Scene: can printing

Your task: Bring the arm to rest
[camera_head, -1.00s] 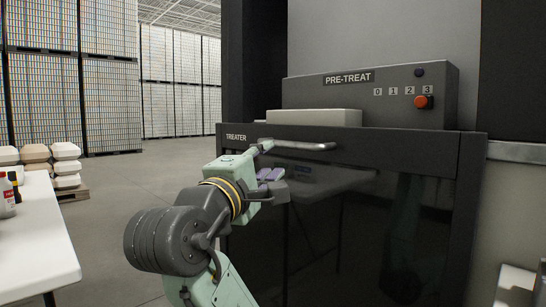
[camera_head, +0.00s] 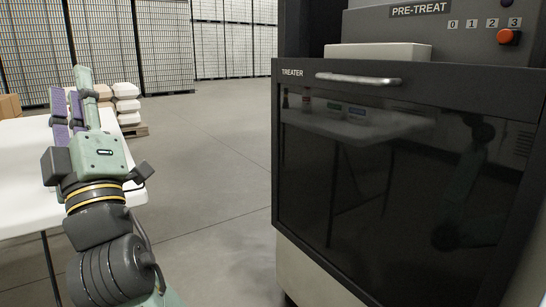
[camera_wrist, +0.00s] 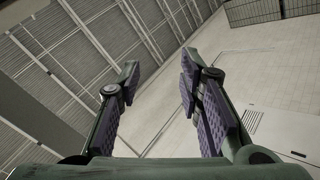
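My arm is bent at the left of the head view, with my gripper (camera_head: 68,108) pointing up and away in front of the white table. The purple finger pads show there. In the wrist view my gripper (camera_wrist: 155,90) has its two fingers well apart with nothing between them. Beyond the fingers the wrist view shows only walls and the roof structure. The gripper is clear of the treater machine (camera_head: 288,220), whose dark front door looks closed.
The white table (camera_head: 25,210) stands behind and beside my arm at the left. The treater's handle (camera_head: 358,79) sticks out from its front. Stacked light-coloured packs (camera_head: 127,105) stand on a pallet behind. The floor between table and machine is clear.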

